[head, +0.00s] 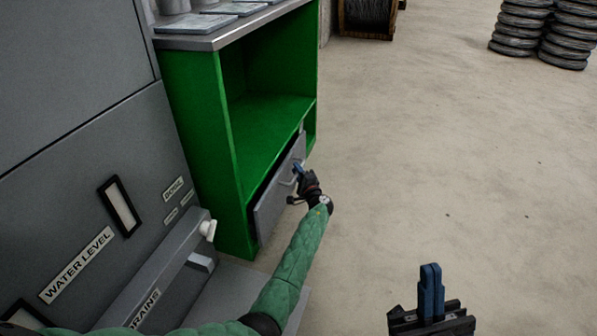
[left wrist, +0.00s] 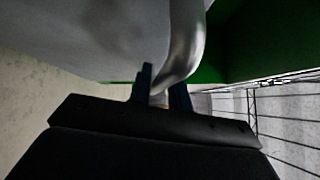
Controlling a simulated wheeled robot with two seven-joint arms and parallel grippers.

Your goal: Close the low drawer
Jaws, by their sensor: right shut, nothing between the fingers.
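The low drawer (head: 270,207) has a grey front and sits at the bottom of the green cabinet (head: 203,115). A dark gap behind its top edge shows it standing slightly out. Its curved metal handle (head: 291,180) fills much of the left wrist view (left wrist: 186,40). My left gripper (head: 299,169) is at the handle, with one finger on each side of the bar; whether they press on it is unclear. My right gripper (head: 431,275) is shut and empty, out over the floor and well apart from the drawer.
A grey machine (head: 90,200) with labels stands close on the left, beside my left arm. The cabinet has an empty open shelf (head: 265,125) above the drawer. A cable reel (head: 368,15) and stacked grey coils (head: 540,30) are at the back. The concrete floor (head: 450,150) on the right is clear.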

